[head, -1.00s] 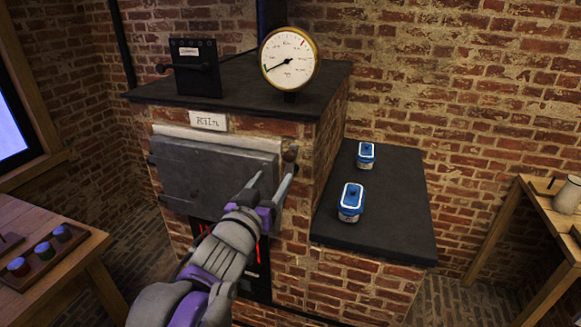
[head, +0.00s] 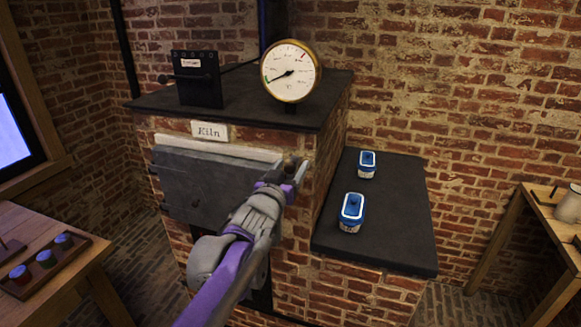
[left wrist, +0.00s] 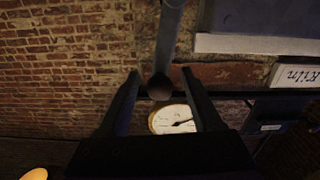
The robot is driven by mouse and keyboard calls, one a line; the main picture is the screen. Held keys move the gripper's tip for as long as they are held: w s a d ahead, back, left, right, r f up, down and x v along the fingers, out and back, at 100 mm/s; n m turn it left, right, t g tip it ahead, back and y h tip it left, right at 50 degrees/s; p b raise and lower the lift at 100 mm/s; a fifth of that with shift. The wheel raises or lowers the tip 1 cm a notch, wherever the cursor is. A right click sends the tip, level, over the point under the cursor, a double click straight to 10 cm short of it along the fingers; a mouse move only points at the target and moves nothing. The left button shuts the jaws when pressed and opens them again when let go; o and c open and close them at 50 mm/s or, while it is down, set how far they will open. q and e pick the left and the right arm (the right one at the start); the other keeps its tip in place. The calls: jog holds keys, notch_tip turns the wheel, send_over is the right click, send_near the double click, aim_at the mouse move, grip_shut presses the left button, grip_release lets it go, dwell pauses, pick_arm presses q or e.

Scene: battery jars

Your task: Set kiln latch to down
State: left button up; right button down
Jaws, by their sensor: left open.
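The kiln door (head: 190,185) is a dark grey plate on the brick kiln, shut, under the "Kiln" sign (head: 210,131). The latch is at the door's upper right. In the left wrist view it is a grey rod (left wrist: 168,40) ending in a dark round knob (left wrist: 160,88). My left gripper (head: 290,168) is at the latch, open, its fingers on either side of the knob with gaps visible in the left wrist view. In the head view the gripper and forearm hide most of the latch. My right gripper is out of view.
A round gauge (head: 290,72) and a black lever box (head: 198,78) stand on the kiln top. Two blue-lidded jars (head: 351,210) (head: 367,163) stand on the dark side ledge (head: 400,225). A wooden table with a jar rack (head: 45,268) is at left.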

pick_arm(q)
jog(key=shift+c, duration=0.3)
grip_shut()
dwell(1.1)
